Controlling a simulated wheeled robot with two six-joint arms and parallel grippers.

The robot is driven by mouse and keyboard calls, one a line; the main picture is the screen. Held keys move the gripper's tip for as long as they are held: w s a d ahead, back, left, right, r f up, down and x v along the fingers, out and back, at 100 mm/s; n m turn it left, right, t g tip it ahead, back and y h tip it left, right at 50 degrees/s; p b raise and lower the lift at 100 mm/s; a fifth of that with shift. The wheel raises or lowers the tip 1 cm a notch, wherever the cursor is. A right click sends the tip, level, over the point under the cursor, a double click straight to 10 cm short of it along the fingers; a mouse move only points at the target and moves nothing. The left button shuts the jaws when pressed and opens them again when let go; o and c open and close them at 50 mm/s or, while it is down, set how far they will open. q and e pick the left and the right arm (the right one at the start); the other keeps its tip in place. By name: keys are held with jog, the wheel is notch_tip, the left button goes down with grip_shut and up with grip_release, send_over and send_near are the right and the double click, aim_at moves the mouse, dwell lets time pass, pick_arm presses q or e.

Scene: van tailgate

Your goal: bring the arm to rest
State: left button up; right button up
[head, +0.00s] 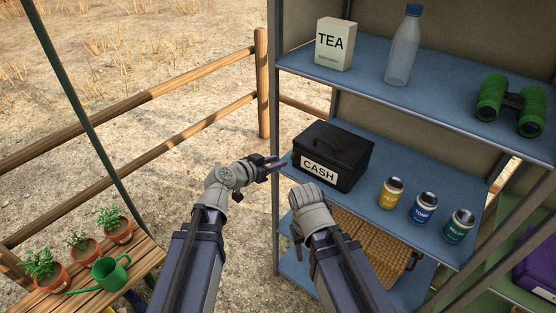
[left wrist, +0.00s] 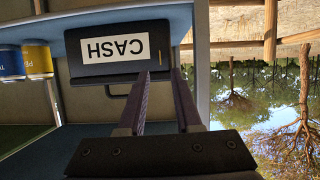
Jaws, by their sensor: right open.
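My left gripper (head: 282,163) is just left of the black cash box (head: 336,153) on the middle shelf. In the left wrist view, which is upside down, its two fingers (left wrist: 162,78) are apart with nothing between them. Their tips overlap the cash box (left wrist: 118,50) in that picture; I cannot tell whether they touch it. My right gripper (head: 296,238) hangs low, pointing down in front of the lower shelf. It is open, and its fingers are partly hidden by its own wrist.
The blue shelf unit (head: 430,111) holds a tea box (head: 335,44), a bottle (head: 403,48), green binoculars (head: 511,105) and three tins (head: 423,208). A wicker basket (head: 362,240) is below. Potted plants and a green watering can (head: 110,271) stand on a wooden bench at lower left.

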pick_arm(q)
jog(key=s+d+f+g+y+p, duration=0.1)
jog(key=s+d+f+g, duration=0.15)
jog(key=s, duration=0.25)
jog(key=s+d+f+g+y+p, duration=0.1)
jog(key=s+d+f+g+p, duration=0.1)
jog(key=s+f+g, duration=0.3)
jog(key=s+a+n+g+y, duration=0.1)
jog(key=s+a+g+y, duration=0.1)
jog(key=s, duration=0.3)
jog(key=s+a+f+n+g+y+p, duration=0.1)
jog(key=s+a+n+y, duration=0.1)
jog(key=s+a+y, duration=0.2)
jog(key=shift+s+a+f+g+y, duration=0.2)
jog(key=shift+s+g+y, duration=0.3)
jog(key=shift+s, duration=0.6)
